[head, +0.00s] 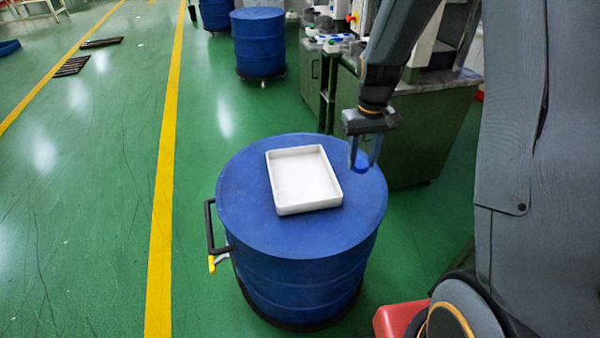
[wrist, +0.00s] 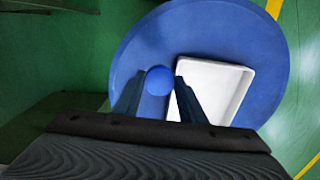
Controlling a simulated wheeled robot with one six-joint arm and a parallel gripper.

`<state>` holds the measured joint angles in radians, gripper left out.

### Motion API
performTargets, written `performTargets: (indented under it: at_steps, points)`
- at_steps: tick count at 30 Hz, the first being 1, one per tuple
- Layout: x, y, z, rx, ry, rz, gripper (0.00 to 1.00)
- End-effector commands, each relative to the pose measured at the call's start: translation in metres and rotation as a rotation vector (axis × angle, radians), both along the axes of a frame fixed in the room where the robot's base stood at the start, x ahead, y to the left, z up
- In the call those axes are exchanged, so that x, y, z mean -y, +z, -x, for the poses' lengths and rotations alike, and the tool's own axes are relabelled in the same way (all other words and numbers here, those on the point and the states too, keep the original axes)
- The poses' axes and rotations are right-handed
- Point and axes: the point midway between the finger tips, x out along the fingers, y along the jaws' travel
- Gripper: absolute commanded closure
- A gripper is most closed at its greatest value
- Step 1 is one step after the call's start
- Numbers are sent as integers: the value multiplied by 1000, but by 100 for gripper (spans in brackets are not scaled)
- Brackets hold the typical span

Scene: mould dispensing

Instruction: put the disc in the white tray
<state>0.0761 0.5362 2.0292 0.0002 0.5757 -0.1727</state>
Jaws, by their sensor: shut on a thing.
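The blue disc (head: 361,162) is held between the fingertips of my gripper (head: 364,160), which is shut on it. The disc also shows between the two dark fingers in the wrist view (wrist: 159,80). The white tray (head: 309,206) sits on top of the blue drum (head: 245,225) and looks empty in the head view. My gripper and the disc are just to the right of the tray, above the drum's right edge. In the wrist view the right finger hides part of the tray's near side (wrist: 247,83).
The drum has a black handle (head: 210,228) on its left side. More blue drums (head: 258,42) stand at the back. A green cabinet with a metal top (head: 405,140) stands behind my gripper.

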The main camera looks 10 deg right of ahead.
Motion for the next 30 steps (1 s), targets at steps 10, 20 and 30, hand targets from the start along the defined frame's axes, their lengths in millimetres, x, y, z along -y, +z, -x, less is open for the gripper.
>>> performTargets:
  at_steps: [10,20,30]
  points:
    - [-143,-18,-31,2,393,-1,85]
    - [-177,-47,-32,-1,488,-1,85]
    - [-177,-83,-33,2,486,-1,85]
